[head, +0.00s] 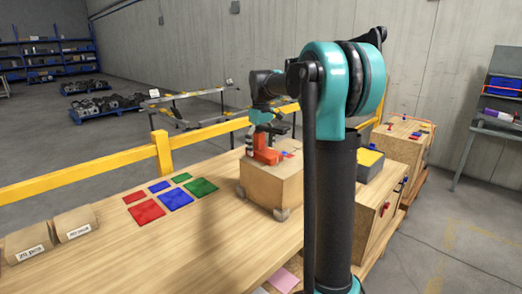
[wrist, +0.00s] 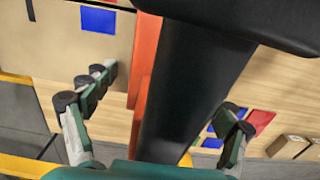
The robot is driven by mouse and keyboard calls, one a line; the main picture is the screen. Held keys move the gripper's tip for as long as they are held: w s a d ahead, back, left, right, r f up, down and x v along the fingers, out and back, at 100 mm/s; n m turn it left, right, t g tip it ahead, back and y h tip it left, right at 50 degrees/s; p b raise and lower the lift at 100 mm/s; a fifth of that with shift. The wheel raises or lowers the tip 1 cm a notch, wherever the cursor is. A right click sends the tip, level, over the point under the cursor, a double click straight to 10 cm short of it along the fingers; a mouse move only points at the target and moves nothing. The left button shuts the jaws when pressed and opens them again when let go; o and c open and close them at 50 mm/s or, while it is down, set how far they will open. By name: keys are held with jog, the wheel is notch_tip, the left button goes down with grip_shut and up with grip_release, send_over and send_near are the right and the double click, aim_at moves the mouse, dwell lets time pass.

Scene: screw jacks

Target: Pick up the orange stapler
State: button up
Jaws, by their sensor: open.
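The orange stapler (head: 266,153) stands on top of a wooden box on the table in the head view. My gripper (head: 262,136) is directly over it, pointing down, with fingers around its upper part. In the wrist view, an orange strip of the stapler (wrist: 145,62) shows beside a broad black shape that runs between the fingers. I cannot tell whether all of that black shape belongs to the stapler. My gripper (wrist: 160,108) is open in the wrist view, with visible gaps between the fingers and the black shape. The stapler's lower end is partly hidden there.
The wooden box (head: 272,186) sits on the long wooden table (head: 110,250). Red, blue and green squares (head: 175,200) lie to its left, with two labelled brown packages (head: 74,225) farther left. A grey box with a yellow top (head: 369,160) stands to the right. A yellow rail (head: 80,175) runs behind.

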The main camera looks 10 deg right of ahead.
jog(key=shift+f, duration=0.3)
jog(key=shift+c, duration=0.3)
grip_shut()
jog(key=shift+r, duration=0.1)
